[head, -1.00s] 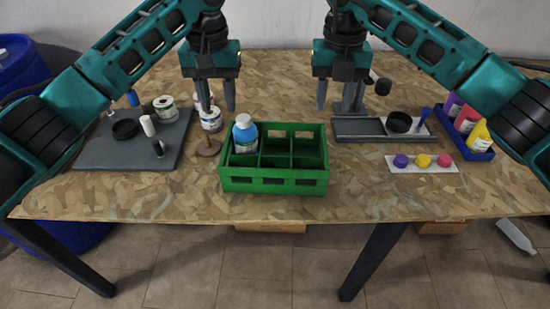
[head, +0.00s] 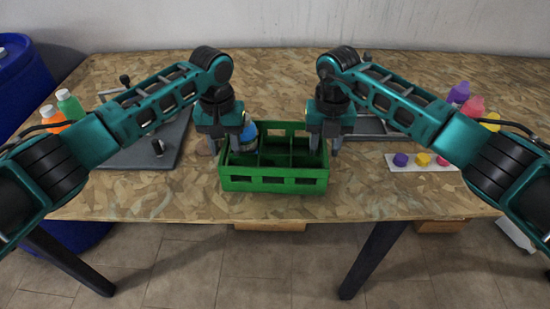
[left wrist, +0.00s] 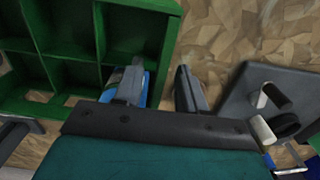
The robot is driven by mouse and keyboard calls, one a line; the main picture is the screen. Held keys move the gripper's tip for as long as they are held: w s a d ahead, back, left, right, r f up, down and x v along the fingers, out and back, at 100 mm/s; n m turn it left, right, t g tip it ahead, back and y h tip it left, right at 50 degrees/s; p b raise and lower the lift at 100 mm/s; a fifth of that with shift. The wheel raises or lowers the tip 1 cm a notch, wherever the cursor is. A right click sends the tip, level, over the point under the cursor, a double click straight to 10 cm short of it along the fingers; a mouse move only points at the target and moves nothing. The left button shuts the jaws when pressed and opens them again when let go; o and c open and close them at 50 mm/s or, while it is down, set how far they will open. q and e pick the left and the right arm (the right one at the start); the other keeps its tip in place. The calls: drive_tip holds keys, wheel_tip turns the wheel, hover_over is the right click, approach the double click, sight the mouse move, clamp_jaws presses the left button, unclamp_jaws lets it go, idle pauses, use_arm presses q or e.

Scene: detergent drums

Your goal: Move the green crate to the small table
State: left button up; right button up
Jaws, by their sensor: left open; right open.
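The green crate (head: 273,183) stands on the wood-chip table (head: 165,205), near its front edge. A blue bottle (head: 249,134) stands in a left compartment; the other compartments in sight look empty. My left gripper (head: 225,147) is open at the crate's left end. In the left wrist view, its fingers (left wrist: 158,88) lie on either side of the crate's side wall (left wrist: 167,45), one over the inside by the bottle, one outside. My right gripper (head: 325,147) is open at the crate's right end, one finger over the inside, one outside. No small table is identifiable.
A dark grey mat (head: 145,150) with small items lies to the left. A white strip with coloured knobs (head: 423,161) and several coloured bottles are at the right. Blue drums (head: 22,75) stand left of the table.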

use_arm(q)
clamp_jaws()
use_arm(e)
clamp_jaws()
